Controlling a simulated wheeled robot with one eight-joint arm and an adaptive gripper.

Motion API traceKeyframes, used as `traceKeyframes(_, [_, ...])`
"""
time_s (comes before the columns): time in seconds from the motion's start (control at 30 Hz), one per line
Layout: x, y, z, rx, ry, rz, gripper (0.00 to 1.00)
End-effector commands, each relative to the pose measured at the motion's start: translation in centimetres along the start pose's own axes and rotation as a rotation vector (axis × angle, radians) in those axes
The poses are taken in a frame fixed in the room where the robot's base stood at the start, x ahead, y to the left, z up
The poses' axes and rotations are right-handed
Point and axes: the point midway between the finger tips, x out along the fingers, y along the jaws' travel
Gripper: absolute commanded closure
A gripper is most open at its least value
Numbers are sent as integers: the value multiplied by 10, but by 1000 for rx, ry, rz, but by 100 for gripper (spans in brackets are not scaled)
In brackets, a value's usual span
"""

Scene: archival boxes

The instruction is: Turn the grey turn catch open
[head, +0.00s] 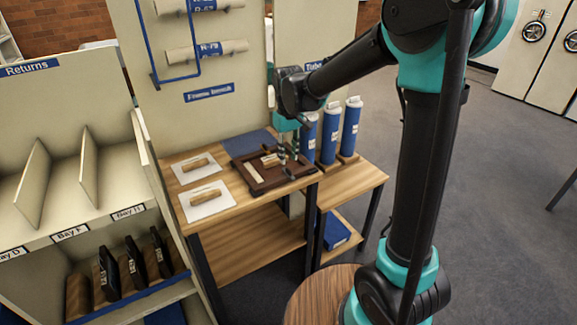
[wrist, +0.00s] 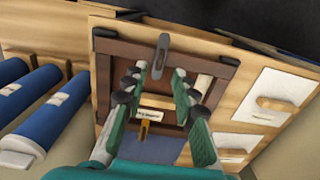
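The grey turn catch (wrist: 161,57) is a small elongated piece with a round dark spot near its upper end. In the wrist view it sits on the near-black-cornered brown frame (wrist: 110,75), long side nearly up and down in the picture, crossing the frame's upper bar. The frame (head: 253,184) lies on the wooden table in the head view; I cannot make out the catch clearly there. My gripper (wrist: 159,75) is open, one finger on each side of the catch's lower end. I cannot tell whether they touch it. My gripper (head: 288,152) points down over the frame in the head view.
Inside the frame are a labelled pale block (wrist: 152,114) and a tan catch-like piece (wrist: 144,130). Blue tubes (head: 330,135) stand close at the right. White cards with wooden handles (head: 206,201) lie at the left. An upright panel (head: 190,110) stands behind the table.

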Motion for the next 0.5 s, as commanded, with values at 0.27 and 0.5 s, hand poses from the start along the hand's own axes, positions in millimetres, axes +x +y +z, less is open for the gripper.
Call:
traceKeyframes(0.27, [39,0,0,0,0,0,72])
traceKeyframes(0.5, [48,0,0,0,0,0,72])
